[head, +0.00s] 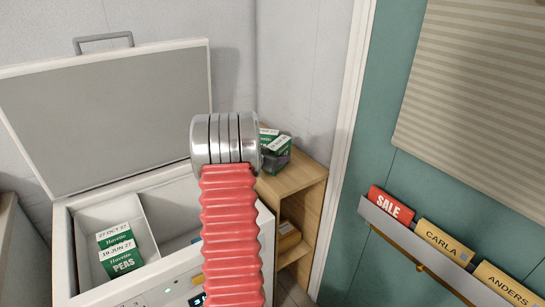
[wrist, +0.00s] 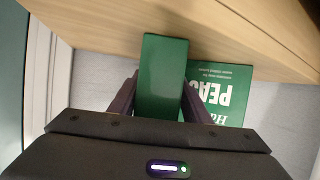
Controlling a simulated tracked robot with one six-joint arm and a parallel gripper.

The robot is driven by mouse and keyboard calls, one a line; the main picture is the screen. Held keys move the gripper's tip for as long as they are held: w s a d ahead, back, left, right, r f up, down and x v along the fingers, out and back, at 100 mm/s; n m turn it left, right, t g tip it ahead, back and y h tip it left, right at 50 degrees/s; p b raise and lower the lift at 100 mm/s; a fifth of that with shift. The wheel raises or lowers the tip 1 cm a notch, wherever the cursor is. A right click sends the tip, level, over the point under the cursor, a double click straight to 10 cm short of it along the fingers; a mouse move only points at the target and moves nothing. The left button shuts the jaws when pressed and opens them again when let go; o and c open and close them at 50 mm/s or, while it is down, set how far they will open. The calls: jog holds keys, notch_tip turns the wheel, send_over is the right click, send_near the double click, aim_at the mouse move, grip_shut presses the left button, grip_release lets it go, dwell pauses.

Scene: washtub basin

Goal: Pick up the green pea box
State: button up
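A green pea box (wrist: 162,75) stands between the two dark fingers of my gripper (wrist: 160,105) in the wrist view, with a finger against each side. A second green box marked PEAS (wrist: 232,82) is just behind and to the right, its lettering upside down. In the head view, green boxes (head: 270,134) with white labels show on the wooden shelf, partly hidden by my arm. My gripper is mostly hidden there behind my arm.
A white chest freezer (head: 182,210) with its lid (head: 110,125) raised stands left of the shelf (head: 300,178). More pea boxes (head: 121,262) are in its left compartment. A teal door (head: 385,175) with a card rack (head: 420,255) is at right.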

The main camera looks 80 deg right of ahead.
grip_shut()
dwell(0.3)
jog(key=shift+r, duration=0.15)
notch_tip(320, 180, up, 18)
dwell(0.5)
dwell(0.5)
